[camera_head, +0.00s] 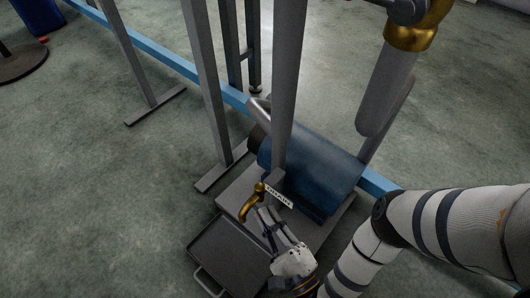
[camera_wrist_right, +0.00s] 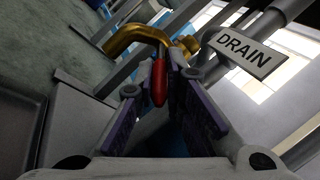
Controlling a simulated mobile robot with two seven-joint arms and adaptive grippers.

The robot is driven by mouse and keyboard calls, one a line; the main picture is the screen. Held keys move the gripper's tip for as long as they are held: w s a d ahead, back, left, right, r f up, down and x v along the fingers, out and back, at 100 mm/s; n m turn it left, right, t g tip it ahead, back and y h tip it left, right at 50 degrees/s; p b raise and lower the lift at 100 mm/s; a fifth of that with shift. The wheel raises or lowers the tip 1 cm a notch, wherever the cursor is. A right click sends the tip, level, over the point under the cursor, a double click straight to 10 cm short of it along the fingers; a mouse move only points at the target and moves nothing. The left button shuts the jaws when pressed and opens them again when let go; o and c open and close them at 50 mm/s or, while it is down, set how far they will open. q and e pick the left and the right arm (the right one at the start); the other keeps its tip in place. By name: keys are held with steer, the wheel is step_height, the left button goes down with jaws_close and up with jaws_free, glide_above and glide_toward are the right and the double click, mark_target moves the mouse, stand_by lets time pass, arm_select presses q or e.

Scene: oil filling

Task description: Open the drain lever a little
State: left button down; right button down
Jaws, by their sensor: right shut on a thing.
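The drain lever (camera_wrist_right: 159,84) is a red handle below a brass tap (camera_wrist_right: 136,36). In the head view the brass tap (camera_head: 250,203) curves down beside a white DRAIN label (camera_head: 279,197). The label (camera_wrist_right: 247,51) also shows at the right of the wrist view. My right gripper (camera_head: 266,218) is at the tap, and in the wrist view its two fingers (camera_wrist_right: 166,78) are closed around the red lever, one on each side. In the head view the fingers hide the lever. My left gripper is not in view.
A dark tray (camera_head: 222,248) with a handle lies on the floor below the tap. Open floor lies to the left.

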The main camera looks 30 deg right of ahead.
steer(key=c, duration=1.7)
jaws_free()
steer(key=shift+r, duration=0.1)
steer(key=shift+o, duration=0.2)
steer(key=v, duration=0.7)
steer(key=shift+s, duration=0.25)
